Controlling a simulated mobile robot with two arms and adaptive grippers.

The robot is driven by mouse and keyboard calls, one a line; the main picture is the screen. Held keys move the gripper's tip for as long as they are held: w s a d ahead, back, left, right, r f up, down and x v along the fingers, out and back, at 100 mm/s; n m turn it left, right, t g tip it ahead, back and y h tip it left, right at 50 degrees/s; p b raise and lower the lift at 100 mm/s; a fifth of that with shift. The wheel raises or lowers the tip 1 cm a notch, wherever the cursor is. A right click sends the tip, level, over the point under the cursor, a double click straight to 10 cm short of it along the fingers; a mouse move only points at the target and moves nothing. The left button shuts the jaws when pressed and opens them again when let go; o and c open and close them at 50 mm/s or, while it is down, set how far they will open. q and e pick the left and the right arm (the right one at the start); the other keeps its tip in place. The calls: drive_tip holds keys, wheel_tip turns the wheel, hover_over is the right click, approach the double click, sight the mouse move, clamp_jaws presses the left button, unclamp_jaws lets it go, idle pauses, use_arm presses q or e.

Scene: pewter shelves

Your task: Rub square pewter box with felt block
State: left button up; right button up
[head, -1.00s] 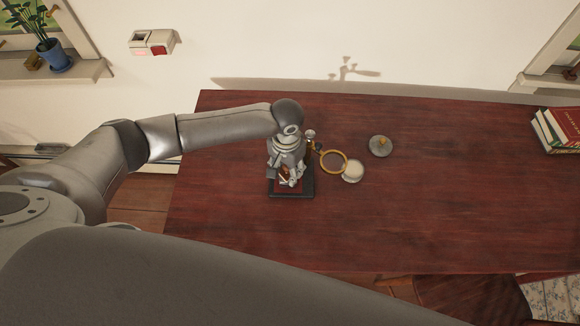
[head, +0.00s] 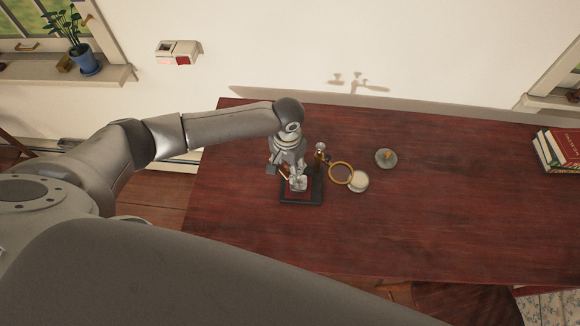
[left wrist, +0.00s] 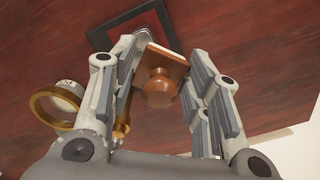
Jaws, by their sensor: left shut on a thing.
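My left gripper (head: 297,180) is over a dark-framed tray (head: 316,199) near the left side of the table. In the left wrist view, my left gripper (left wrist: 160,92) is shut on the felt block (left wrist: 160,80), a brown block with a round wooden knob. The block's underside is hidden. A pale grey rounded edge (left wrist: 143,33) shows just beyond the block, inside the tray's frame. It may be the square pewter box, which is mostly hidden. I cannot tell whether block and box touch. My right gripper is not in view.
Right of the tray are an amber bottle (head: 320,155), a brass-ringed magnifying glass (head: 331,166) and a round pale tin (head: 359,182). A grey disc with a brass knob (head: 386,159) lies farther right. Books (head: 557,150) are at the right edge. The table (head: 450,215) between is clear.

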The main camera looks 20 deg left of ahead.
use_arm(q)
drive_tip(key=shift+d+r+p, duration=0.1)
drive_tip(key=shift+r+p, duration=0.8)
drive_tip(key=shift+r, duration=0.3)
drive_tip(key=shift+f, duration=0.1)
